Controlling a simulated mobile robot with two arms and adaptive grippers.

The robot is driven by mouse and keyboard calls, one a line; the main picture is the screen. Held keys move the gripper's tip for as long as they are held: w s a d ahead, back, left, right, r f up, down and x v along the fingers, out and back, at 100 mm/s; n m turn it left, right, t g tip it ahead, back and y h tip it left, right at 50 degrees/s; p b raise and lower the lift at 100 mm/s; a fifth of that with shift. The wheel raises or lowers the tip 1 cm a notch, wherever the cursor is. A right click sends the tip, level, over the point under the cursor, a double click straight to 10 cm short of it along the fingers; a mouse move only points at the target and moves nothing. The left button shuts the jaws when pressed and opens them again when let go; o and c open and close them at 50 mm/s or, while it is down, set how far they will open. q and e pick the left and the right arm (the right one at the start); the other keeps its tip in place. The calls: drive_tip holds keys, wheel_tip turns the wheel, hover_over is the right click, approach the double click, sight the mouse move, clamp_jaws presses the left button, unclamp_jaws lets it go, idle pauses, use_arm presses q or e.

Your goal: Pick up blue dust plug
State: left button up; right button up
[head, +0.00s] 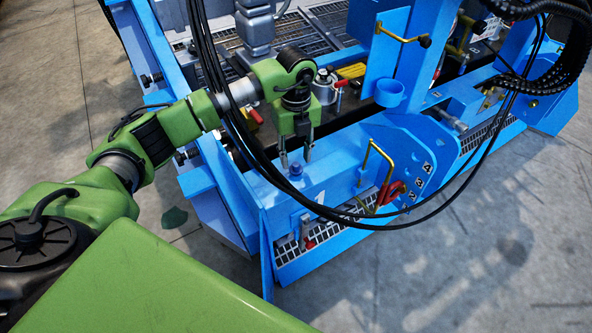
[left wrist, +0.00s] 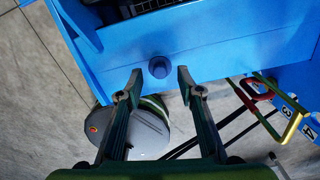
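The blue dust plug (head: 296,169) stands on a blue ledge (head: 340,163) at the front of the blue frame. It also shows in the left wrist view (left wrist: 158,67), just past the fingertips and midway between them. My left gripper (head: 296,160) points down above the ledge, close to the plug. In the left wrist view (left wrist: 158,75) its two fingers are open with nothing between them. I cannot tell whether the fingertips reach the plug's height. My right gripper shows in neither view.
A brass-coloured handle (head: 377,160) and a red clamp (head: 392,192) are right of the plug on the frame's front. Black cables (head: 240,130) hang across the head view near my left arm. A blue cup (head: 389,93) is fixed to an upright plate. Concrete floor lies in front.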

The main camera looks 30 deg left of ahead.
use_arm(q)
wheel_tip(320, 180, down, 2)
drive_tip(key=shift+f, duration=0.1)
drive_tip(key=c, duration=0.9)
drive_tip(key=shift+o, duration=0.2)
